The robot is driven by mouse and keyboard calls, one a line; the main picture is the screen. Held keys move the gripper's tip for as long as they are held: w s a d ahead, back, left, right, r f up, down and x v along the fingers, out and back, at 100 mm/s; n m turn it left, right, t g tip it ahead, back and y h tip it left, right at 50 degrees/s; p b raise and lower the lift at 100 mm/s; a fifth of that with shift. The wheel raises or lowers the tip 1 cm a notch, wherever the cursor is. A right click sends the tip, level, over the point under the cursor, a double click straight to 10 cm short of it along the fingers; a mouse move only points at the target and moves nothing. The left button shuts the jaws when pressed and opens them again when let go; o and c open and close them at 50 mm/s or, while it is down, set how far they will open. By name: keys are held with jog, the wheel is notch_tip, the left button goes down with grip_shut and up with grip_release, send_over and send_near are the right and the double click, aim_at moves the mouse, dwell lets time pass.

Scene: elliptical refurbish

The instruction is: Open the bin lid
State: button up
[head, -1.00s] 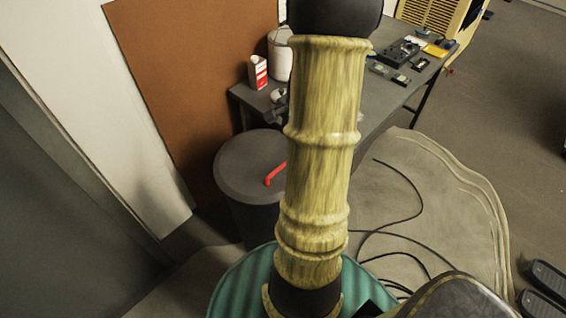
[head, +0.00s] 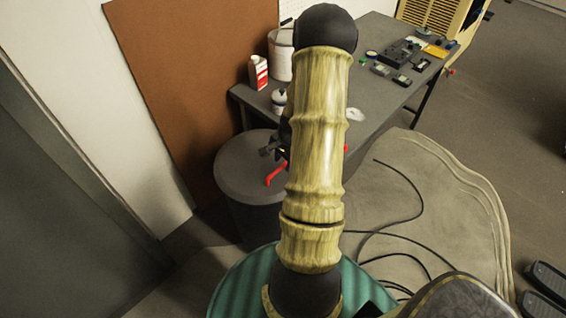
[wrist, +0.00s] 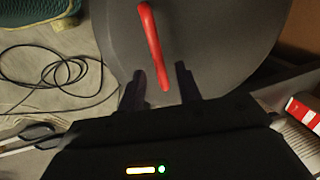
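The bin (head: 238,185) is a dark grey cylinder on the floor, left of the table. Its round lid (head: 235,165) is shut and bears a red handle (head: 275,174). In the wrist view the red handle (wrist: 150,45) runs over the grey lid (wrist: 220,40), its lower end between my fingertips. My gripper (wrist: 160,85) is open, one finger on each side of the handle's end. Whether the fingers touch the handle cannot be told. In the head view my gripper (head: 270,150) shows just above the lid, mostly hidden behind my arm.
A grey table (head: 385,95) stands right behind the bin, with a white bucket (head: 281,58), a red and white bottle (head: 258,72) and small devices on it. A brown board (head: 195,90) leans on the wall. A black cable (head: 415,200) lies on the floor.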

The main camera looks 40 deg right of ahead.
jog(key=shift+w+f, duration=0.15)
jog(key=shift+f, duration=0.6)
grip_shut()
jog(key=shift+r, duration=0.2)
